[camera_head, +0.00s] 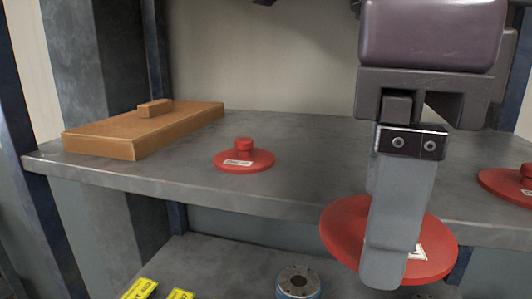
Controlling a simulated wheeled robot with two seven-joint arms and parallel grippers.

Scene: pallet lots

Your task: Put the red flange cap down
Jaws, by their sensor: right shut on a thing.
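A red flange cap (341,229), a round disc with a white label, is held by my right gripper (386,268). The gripper is shut on it, and the near finger hides the middle of the cap. The cap appears in front of the shelf's front edge, with its face tilted toward the camera. Two more red flange caps lie on the grey shelf (300,133): one with a knob and label (262,159) near the middle, and one (505,184) cut off at the right edge. My left gripper does not show.
A brown box-like lid (140,130) with a raised handle lies on the shelf's left end. A lower surface (225,268) holds a round metal flange (298,282) and yellow labels (140,289). Dark posts flank the shelf. Bare shelf shows around the middle cap.

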